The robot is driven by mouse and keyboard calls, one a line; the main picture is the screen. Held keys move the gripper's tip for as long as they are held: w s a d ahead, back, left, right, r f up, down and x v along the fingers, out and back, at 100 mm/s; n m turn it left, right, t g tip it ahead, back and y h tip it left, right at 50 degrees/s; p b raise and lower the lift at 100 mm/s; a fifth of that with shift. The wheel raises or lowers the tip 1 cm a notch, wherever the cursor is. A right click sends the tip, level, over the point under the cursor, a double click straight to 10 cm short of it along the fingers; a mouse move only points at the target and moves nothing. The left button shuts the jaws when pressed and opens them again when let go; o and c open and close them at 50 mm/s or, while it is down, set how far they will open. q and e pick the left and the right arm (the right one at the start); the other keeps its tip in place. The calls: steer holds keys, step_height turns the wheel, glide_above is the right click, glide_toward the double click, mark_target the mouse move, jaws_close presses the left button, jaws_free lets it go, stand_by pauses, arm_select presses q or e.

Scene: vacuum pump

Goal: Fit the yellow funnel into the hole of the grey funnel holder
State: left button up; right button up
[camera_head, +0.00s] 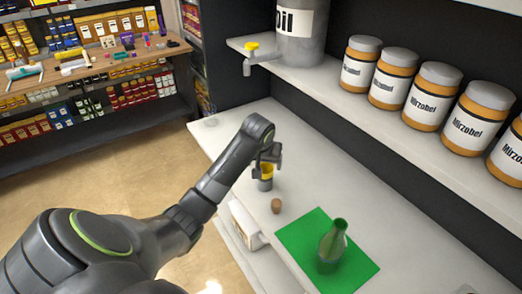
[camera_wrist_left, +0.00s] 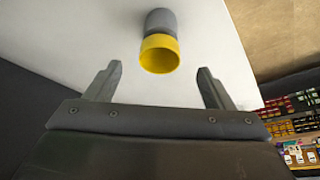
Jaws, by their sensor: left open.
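The yellow funnel (camera_head: 266,171) is at the left part of the white counter, just below my left gripper (camera_head: 268,160). In the left wrist view the funnel (camera_wrist_left: 160,55) shows as a yellow ring with an open mouth. It is lined up with the grey funnel holder (camera_wrist_left: 160,20), a short grey cylinder that also shows in the head view (camera_head: 265,185). The yellow part meets the grey part; how deep it sits in the hole is hidden. My left gripper (camera_wrist_left: 159,72) is open and empty, its fingers apart on either side of the funnel. My right gripper is not seen.
A cork (camera_head: 276,206) stands near the holder. A green bottle (camera_head: 332,247) stands on a green mat (camera_head: 296,232).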

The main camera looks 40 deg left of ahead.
arm_select(q)
steer(key=p+v, duration=0.1)
steer(key=v, duration=0.9)
steer(key=shift+p, duration=0.35)
